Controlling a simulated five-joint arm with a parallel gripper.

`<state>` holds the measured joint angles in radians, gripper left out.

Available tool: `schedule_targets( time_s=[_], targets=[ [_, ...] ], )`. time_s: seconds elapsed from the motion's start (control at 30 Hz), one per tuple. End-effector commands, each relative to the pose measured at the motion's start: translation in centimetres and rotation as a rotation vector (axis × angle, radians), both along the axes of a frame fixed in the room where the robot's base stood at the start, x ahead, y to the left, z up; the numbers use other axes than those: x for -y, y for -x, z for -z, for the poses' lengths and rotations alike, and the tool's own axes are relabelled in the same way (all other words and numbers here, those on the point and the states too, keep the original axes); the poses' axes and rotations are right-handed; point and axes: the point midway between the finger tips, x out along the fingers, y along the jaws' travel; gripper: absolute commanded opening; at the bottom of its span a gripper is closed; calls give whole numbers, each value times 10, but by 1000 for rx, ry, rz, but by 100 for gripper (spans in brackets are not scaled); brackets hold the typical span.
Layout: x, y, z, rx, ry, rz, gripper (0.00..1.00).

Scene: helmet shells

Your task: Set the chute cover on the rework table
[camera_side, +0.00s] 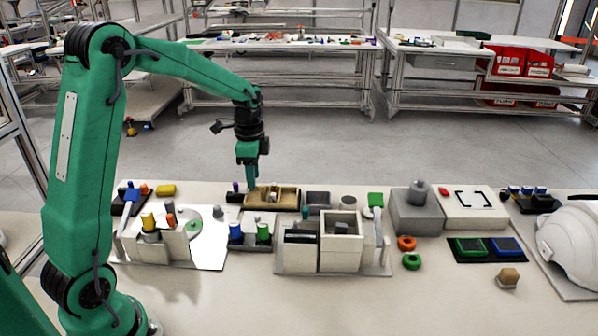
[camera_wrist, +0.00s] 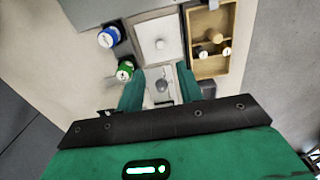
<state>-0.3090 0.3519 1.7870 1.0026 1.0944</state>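My gripper (camera_side: 250,186) points down over the left part of the wooden tray in the side view. In the wrist view its two green fingers (camera_wrist: 160,72) stand apart, with a pale grey part with a round knob (camera_wrist: 162,86) visible between them; I cannot tell whether they touch it. A pale square plate with a round knob (camera_wrist: 158,43) lies just above the fingertips there. Which knobbed piece is the chute cover is unclear. A white slab with black corner marks (camera_side: 474,199) at the right may be the rework table; its marked area is empty.
The wooden tray (camera_side: 285,195) holds small knobs. Blue and green capped cylinders (camera_side: 263,232), a pale two-box fixture (camera_side: 340,257) and a grey knobbed block (camera_side: 415,212) crowd the bench. A white helmet shell (camera_side: 570,245) stands far right. The front of the bench is clear.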

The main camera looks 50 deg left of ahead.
Motion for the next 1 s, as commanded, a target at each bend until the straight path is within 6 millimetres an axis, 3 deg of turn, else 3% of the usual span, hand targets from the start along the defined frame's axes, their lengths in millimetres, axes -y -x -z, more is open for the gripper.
schedule_targets(
  time_s=[0.27,0.47,0.8,1.0],
  targets=[
    [4,2,-6,10,-3,-13,36],
    [19,15,-27,50,-12,-73,36],
    [62,60,-78,175,-12,-264,36],
    [84,93,-98,249,10,-382,36]
  ],
)
